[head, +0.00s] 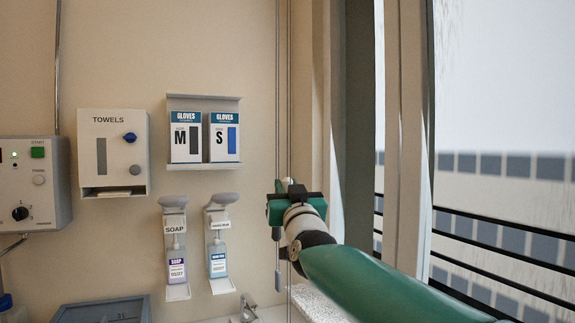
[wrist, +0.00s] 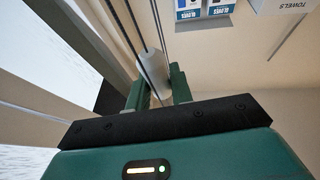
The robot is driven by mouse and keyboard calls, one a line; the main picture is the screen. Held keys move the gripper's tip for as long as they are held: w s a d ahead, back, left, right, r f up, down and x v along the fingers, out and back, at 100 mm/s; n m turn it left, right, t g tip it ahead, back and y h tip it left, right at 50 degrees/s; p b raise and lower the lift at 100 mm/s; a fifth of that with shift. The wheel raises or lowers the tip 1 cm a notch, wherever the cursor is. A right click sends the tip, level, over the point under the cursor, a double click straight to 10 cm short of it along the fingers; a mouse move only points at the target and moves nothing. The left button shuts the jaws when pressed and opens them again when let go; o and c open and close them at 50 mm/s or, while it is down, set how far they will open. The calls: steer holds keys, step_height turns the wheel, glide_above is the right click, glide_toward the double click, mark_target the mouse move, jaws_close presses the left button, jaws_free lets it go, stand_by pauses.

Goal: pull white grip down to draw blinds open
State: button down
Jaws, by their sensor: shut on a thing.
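In the wrist view, the white grip (wrist: 150,65) is a pale cylinder on a thin dark cord. It sits between the two green fingers of my gripper (wrist: 158,88), which is shut on it. In the head view, my gripper (head: 289,186) is beside the window frame, at the cords that hang down the wall. The grip is mostly hidden there by my gripper and wrist. The thin cords (head: 290,90) run up out of the picture. I cannot clearly make out the blinds at the window (head: 505,110).
The tall window frame (head: 405,130) stands close on the right. On the wall to the left are a glove box holder (head: 204,99), a towel dispenser (head: 114,125), soap bottles (head: 176,262) and a control box (head: 33,180). A sink tap (head: 248,306) is below.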

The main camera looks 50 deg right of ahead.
steer(key=shift+f, duration=0.5)
steer(key=c, duration=1.2)
jaws_free()
steer(key=shift+w, duration=0.15)
steer(key=shift+c, duration=0.2)
steer(key=shift+s+a+f, duration=0.1)
steer(key=shift+s+a, duration=0.05)
steer(key=shift+s, duration=0.25)
steer(key=v, duration=1.3)
